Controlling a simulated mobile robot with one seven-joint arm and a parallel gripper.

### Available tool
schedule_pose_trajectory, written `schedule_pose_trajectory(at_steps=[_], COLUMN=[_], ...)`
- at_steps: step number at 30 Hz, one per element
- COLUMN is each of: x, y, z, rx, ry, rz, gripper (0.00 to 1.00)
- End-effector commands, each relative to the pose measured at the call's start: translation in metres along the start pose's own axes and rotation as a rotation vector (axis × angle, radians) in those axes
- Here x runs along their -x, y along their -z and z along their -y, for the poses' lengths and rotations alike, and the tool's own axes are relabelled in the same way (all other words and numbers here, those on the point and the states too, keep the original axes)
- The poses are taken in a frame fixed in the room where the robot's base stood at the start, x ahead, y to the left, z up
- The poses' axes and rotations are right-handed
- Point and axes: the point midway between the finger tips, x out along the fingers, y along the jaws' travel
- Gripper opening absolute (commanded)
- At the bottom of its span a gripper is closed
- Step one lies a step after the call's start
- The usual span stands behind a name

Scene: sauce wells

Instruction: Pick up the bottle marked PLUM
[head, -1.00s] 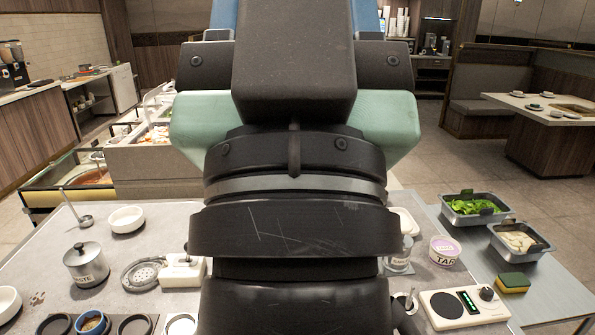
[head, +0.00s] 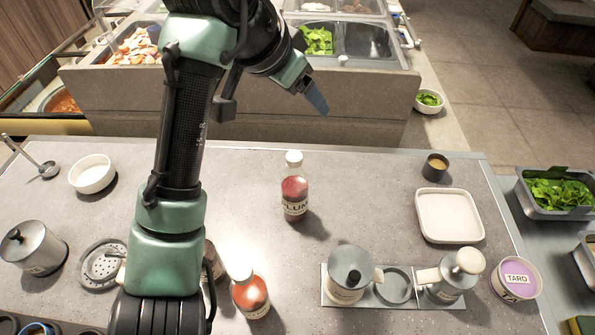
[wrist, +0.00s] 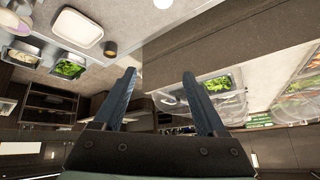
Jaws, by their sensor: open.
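The bottle marked PLUM (head: 295,196) stands upright near the middle of the grey counter in the head view. It has a white cap, red sauce and a pale label. My gripper (head: 317,101) is above and behind it, over the back of the counter, and touches nothing. In the wrist view my gripper (wrist: 163,80) shows two blue fingers spread apart with nothing between them. A small white round shape at the top of the wrist view may be the bottle's cap; I cannot tell. A second red bottle (head: 250,296) stands at the front, its label mostly hidden.
A lidded pot (head: 350,275) and a pump jar (head: 455,275) stand front right. A white tray (head: 450,216), a dark cup (head: 435,167) and a TARO tub (head: 515,279) are at right. A white bowl (head: 92,174) is at left. The counter around the PLUM bottle is clear.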

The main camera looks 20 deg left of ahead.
Motion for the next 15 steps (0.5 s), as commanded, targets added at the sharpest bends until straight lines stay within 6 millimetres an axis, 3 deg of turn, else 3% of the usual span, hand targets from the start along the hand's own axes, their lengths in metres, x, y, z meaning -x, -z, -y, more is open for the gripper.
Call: schedule_pose_trajectory(at_steps=[1,3,6,9,15], x=[0.001,0.003,0.004,-0.006,-0.045], y=[-0.021,-0.043,-0.062,-0.071,-0.08], z=[0.008,0.012,0.014,0.012,0.005], rx=[0.01,0.011,0.016,0.016,0.016], ry=[-0.029,-0.072,-0.11,-0.127,-0.129], rz=[0.075,0.153,0.216,0.236,0.235], gripper=[0.74,0.74,0.74,0.74,0.74])
